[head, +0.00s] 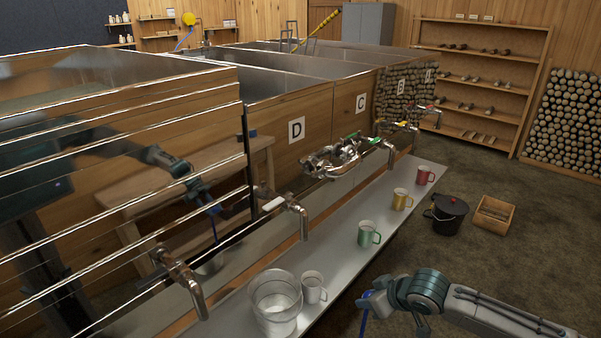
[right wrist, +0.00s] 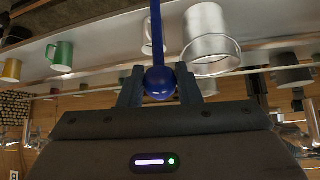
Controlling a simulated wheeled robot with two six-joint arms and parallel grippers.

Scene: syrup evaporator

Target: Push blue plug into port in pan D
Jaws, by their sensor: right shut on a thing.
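My right gripper (head: 372,302) is at the lower right of the head view, in front of the metal shelf and apart from the pans. It is shut on the blue plug (head: 363,323), whose thin blue stem hangs down. In the right wrist view the plug's round blue ball (right wrist: 160,83) sits between the two fingers (right wrist: 159,92). Pan D (head: 280,155) has a wooden front with a white D label (head: 296,131). A small dark blue spot (head: 252,133) shows near its left edge; I cannot tell whether it is the port. My left gripper is out of view.
A metal shelf (head: 340,246) runs below the taps, holding a clear bucket (head: 276,305), a white mug (head: 313,288), and green (head: 368,234), yellow (head: 401,200) and red mugs (head: 425,175). Taps (head: 292,207) jut out above it. A shiny panel at left reflects an arm.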

